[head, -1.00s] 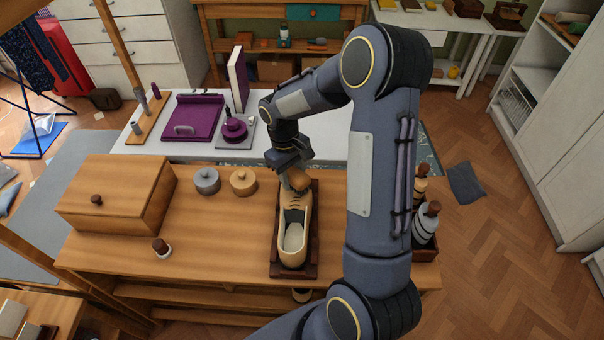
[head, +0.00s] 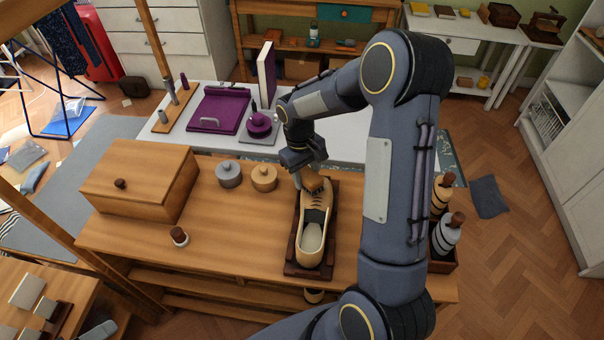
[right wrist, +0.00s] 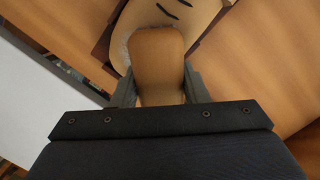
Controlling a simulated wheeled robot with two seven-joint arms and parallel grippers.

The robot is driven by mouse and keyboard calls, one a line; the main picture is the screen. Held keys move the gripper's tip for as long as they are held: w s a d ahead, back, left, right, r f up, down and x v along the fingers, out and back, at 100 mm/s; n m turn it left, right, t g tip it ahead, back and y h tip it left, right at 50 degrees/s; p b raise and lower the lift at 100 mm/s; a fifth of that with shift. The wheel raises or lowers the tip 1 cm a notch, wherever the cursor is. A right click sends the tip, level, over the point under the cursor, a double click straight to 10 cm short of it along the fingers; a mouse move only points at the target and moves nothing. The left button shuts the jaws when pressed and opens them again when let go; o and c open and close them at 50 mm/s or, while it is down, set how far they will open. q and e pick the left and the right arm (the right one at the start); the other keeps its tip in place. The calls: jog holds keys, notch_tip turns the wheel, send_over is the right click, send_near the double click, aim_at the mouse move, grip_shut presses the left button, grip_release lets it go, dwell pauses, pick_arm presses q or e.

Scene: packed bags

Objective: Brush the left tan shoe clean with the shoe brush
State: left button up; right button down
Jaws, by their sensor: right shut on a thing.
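One tan shoe (head: 313,232) sits on a dark wooden stand (head: 327,262) on the wooden table, its toe toward the back. My right gripper (head: 309,176) is over the toe, shut on the brown wooden shoe brush (head: 313,184). In the right wrist view the brush (right wrist: 157,58) is between the two fingers (right wrist: 158,88), against or just over the tan shoe (right wrist: 185,14); pale bristles show at its edge. Contact is not certain. My left gripper is not in view.
A wooden box (head: 140,181), a grey tin (head: 229,174) and a wooden tin (head: 264,178) stand left of the shoe. Bottles (head: 446,235) stand in a tray at the right. The table between jar and shoe is clear.

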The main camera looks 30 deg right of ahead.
jog(key=shift+s+d+r, duration=0.2)
jog(key=shift+s+d, duration=0.5)
jog(key=shift+d, duration=0.15)
jog(key=shift+s+d, duration=1.05)
jog(key=shift+d, duration=0.2)
jog(key=shift+r, duration=0.15)
jog(key=shift+w+a+r+p, duration=0.1)
jog(key=shift+w+r+p, duration=0.1)
jog(key=shift+r+p, duration=0.7)
jog(key=shift+w+r+p, duration=0.15)
jog(key=shift+r+p, duration=0.5)
jog(key=shift+r, duration=0.4)
jog(key=shift+w+a+r+p, duration=0.1)
jog(key=shift+w+r+p, duration=0.1)
jog(key=shift+r+p, duration=0.7)
jog(key=r, duration=0.1)
jog(key=r+p, duration=0.2)
jog(key=shift+w, duration=0.25)
jog(key=shift+f, duration=0.1)
